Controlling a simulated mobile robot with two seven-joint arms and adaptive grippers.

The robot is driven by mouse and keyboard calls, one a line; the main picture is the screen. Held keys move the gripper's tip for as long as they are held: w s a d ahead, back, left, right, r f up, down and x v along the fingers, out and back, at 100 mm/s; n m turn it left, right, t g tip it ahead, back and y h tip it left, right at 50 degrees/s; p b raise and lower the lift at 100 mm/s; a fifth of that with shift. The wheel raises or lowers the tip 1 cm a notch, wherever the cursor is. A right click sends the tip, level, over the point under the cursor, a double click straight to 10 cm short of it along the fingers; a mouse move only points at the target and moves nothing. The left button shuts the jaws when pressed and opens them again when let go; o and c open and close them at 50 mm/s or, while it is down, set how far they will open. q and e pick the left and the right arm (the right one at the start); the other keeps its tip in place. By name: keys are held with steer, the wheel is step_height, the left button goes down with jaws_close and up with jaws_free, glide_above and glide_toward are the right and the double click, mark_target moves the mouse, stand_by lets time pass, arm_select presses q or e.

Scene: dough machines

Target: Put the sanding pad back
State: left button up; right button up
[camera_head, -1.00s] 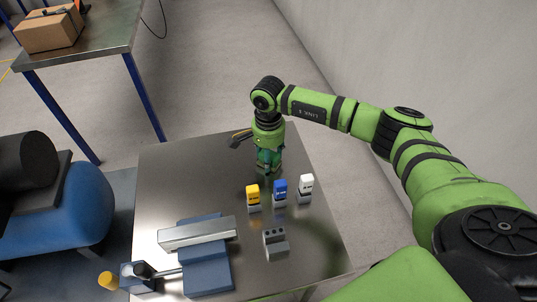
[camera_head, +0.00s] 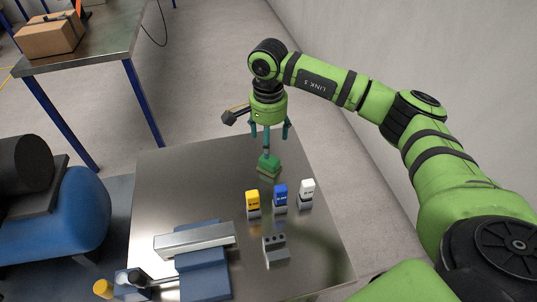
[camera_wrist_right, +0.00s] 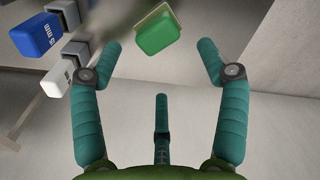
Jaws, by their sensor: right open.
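The sanding pad (camera_head: 268,166) is a small green block with a pale base. It appears to rest on the metal table near its far edge, upright. In the right wrist view the pad (camera_wrist_right: 157,33) shows at the top, just beyond the fingers and tilted in the picture. My right gripper (camera_head: 269,136) hangs above the pad, pointing down, with its three teal fingers spread. In the wrist view the gripper (camera_wrist_right: 160,49) is open with nothing between its fingers. My left gripper is out of view.
A yellow block (camera_head: 252,198), a blue block (camera_head: 280,192) and a white block (camera_head: 306,187) stand on grey bases in front of the pad. A grey holed block (camera_head: 275,248) and a blue-and-silver fixture (camera_head: 205,275) are nearer. The table's left middle is clear.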

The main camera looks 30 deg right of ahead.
steer(key=shift+r, duration=1.65)
